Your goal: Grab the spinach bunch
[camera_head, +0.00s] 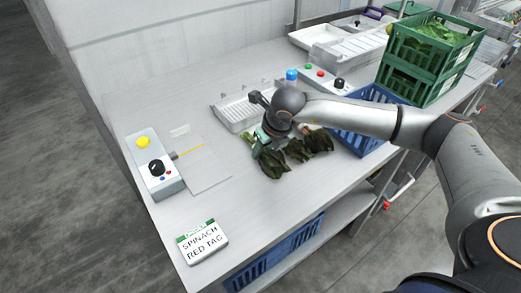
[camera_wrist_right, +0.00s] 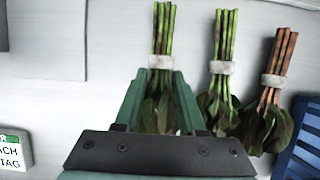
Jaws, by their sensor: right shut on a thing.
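Three leafy bunches with banded stems lie in a row on the worktop. In the head view, the left bunch (camera_head: 273,164) is at my right gripper (camera_head: 261,141), with the middle bunch (camera_head: 298,150) and the right bunch (camera_head: 321,139) beside it. In the right wrist view, my gripper (camera_wrist_right: 161,78) is shut on the left bunch (camera_wrist_right: 162,30), just below its pale band. That bunch and the middle one (camera_wrist_right: 224,35) have green stems; the right one (camera_wrist_right: 282,50) has reddish-brown stems. The fingers hide part of the left bunch's leaves. My left gripper is out of view.
A blue crate (camera_head: 361,143) stands right of the bunches, with stacked green crates (camera_head: 431,66) beyond. A white tray (camera_head: 238,115) lies behind. The worktop's front left is mostly clear.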

